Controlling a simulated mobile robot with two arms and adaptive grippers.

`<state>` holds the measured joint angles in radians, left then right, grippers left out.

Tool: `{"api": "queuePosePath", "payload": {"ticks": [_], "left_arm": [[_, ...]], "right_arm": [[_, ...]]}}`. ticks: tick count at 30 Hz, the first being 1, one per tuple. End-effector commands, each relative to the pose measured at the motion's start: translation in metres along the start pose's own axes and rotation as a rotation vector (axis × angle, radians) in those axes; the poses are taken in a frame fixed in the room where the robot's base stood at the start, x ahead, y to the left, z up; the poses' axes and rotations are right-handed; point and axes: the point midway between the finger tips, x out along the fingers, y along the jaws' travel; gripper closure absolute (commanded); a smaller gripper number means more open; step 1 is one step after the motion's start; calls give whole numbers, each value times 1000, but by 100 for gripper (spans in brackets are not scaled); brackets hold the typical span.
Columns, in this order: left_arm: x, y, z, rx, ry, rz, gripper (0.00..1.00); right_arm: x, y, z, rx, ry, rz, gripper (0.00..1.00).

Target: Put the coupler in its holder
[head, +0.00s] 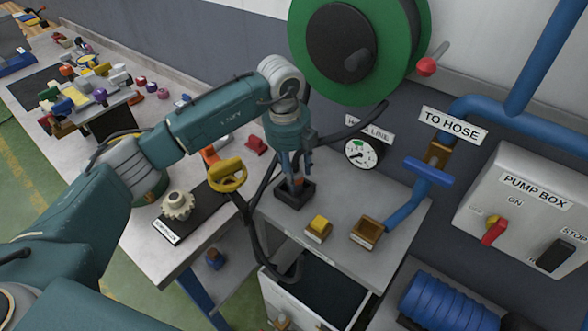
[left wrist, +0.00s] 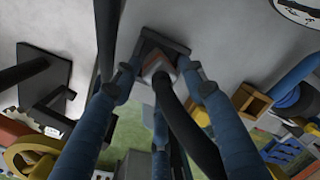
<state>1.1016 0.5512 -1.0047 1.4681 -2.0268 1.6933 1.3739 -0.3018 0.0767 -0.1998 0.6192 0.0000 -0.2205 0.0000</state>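The black square holder (head: 295,195) sits on the grey bench top, below my left gripper (head: 296,164). A small orange-brown piece, apparently the coupler (head: 298,182), shows inside the holder's opening. The left wrist view shows the holder (left wrist: 150,42) and the orange-brown coupler (left wrist: 157,66) between and beyond my left fingertips (left wrist: 160,76). The fingers are spread, with a gap on each side of the coupler. A black hose (left wrist: 186,128) runs from near the coupler back between the fingers. How deep the coupler sits is partly hidden. My right gripper is out of view.
A yellow handwheel (head: 228,175) and a pale gear (head: 178,205) stand left of the holder. A yellow block (head: 318,229) and wooden box (head: 367,233) lie to the right. A green reel (head: 400,50) rises behind. An open drawer (head: 310,290) is below.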

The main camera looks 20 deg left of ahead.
Motion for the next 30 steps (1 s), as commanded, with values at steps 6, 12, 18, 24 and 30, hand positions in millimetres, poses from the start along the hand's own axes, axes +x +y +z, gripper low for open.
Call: {"api": "queuePosePath", "payload": {"ticks": [6, 12, 18, 24, 30], "left_arm": [[0, 0, 0, 0, 0, 0, 49], [-7, -1, 1, 0, -1, -1, 49], [-41, -1, 2, 0, -5, -5, 49], [-85, -1, 1, -1, -4, -4, 49], [-114, -1, 1, 0, -2, -2, 49]], "right_arm": [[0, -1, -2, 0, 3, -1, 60], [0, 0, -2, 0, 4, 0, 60], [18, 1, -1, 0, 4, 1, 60], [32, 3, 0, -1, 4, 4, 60], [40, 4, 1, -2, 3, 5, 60]]}}
